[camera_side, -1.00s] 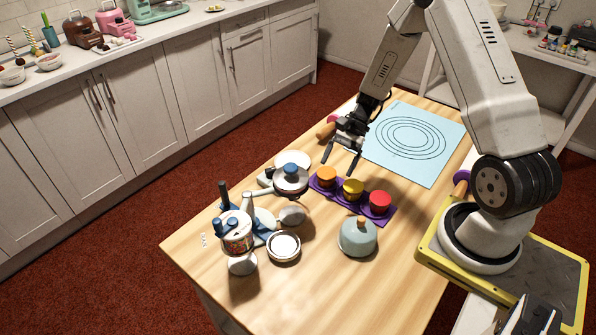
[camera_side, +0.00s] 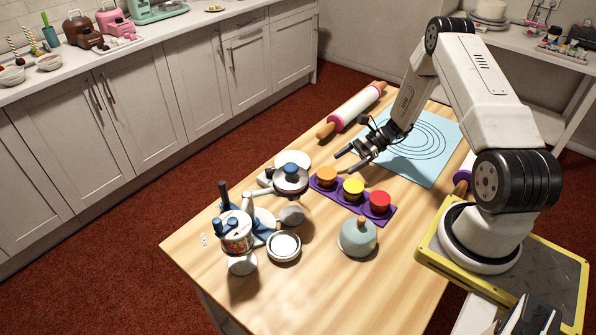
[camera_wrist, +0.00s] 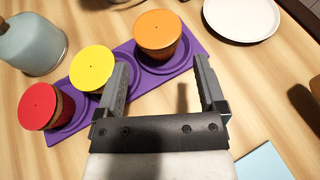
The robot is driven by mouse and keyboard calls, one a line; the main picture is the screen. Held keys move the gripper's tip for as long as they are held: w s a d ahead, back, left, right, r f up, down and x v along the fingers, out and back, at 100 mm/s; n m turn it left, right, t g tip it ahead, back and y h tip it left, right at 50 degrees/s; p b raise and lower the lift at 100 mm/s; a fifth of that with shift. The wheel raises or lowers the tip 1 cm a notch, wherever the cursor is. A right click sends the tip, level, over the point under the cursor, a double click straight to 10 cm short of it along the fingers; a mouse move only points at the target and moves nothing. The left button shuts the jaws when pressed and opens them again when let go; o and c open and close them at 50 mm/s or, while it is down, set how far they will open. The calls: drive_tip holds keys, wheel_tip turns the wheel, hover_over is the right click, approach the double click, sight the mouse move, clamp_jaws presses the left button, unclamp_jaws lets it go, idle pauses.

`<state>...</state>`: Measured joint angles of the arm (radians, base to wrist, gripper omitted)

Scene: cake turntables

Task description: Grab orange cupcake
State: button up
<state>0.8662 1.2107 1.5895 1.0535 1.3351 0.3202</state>
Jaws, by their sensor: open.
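The orange cupcake (camera_side: 327,176) stands upright at the far-left end of a purple tray (camera_side: 337,192), beside a yellow cupcake (camera_side: 353,187) and a red cupcake (camera_side: 379,201). In the wrist view the orange cupcake (camera_wrist: 158,34) is at the top, just beyond the gap between my fingers. My gripper (camera_side: 344,161) is open and empty, a little above the table and close to the orange cupcake on its far side. In the wrist view my left finger (camera_wrist: 116,88) overlaps the edge of the yellow cupcake (camera_wrist: 92,68); my right finger is over bare tray edge and wood.
A rolling pin (camera_side: 352,110) and a blue mat (camera_side: 432,158) lie behind my gripper.

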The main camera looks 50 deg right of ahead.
sight(333, 171)
drive_tip(key=shift+x, duration=1.15)
drive_tip(key=shift+x, duration=2.55)
drive_tip(key=shift+s, duration=0.1)
drive_tip(key=c, duration=0.9)
drive_tip(key=shift+r, duration=0.1)
